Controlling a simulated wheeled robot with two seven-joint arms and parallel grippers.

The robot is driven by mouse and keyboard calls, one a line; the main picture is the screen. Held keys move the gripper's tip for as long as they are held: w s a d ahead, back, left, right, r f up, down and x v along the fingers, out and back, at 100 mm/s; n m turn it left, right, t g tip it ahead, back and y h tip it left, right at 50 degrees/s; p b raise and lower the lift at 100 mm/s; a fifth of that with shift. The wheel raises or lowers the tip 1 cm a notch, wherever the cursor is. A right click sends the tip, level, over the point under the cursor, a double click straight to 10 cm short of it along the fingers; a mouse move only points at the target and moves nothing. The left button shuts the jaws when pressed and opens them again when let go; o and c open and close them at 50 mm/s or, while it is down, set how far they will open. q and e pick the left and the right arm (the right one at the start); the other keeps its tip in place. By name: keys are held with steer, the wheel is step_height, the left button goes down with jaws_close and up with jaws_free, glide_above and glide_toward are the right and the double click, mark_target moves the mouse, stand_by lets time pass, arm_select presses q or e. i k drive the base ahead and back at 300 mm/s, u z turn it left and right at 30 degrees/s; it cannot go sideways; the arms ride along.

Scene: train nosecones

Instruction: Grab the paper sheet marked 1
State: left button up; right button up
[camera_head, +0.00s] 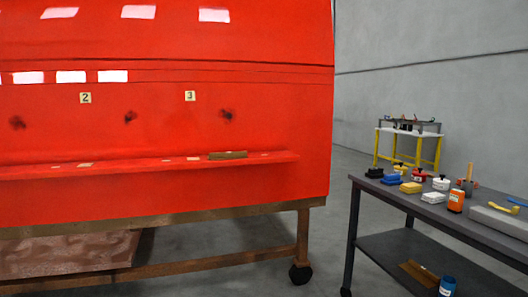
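I see no sheet that reads 1 in the head view. A small tag marked 2 (85,98) and a small tag marked 3 (190,96) are on the upright face of the large red nosecone (160,195). Several small pale patches, one of them a pale piece (85,164), lie along the red ledge (120,168) below; any marks on them are too small to read. Neither of my grippers is in view.
A brown flat piece (228,155) lies on the ledge. The nosecone rests on a wheeled wooden frame (303,240). At right, a dark grey cart (395,192) holds several containers and tools. A yellow-legged table (437,150) stands behind. Open floor (335,215) lies between.

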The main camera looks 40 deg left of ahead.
mark_target(236, 154)
steer(key=u, duration=0.25)
steer(key=i, duration=1.95)
steer(key=u, duration=0.7)
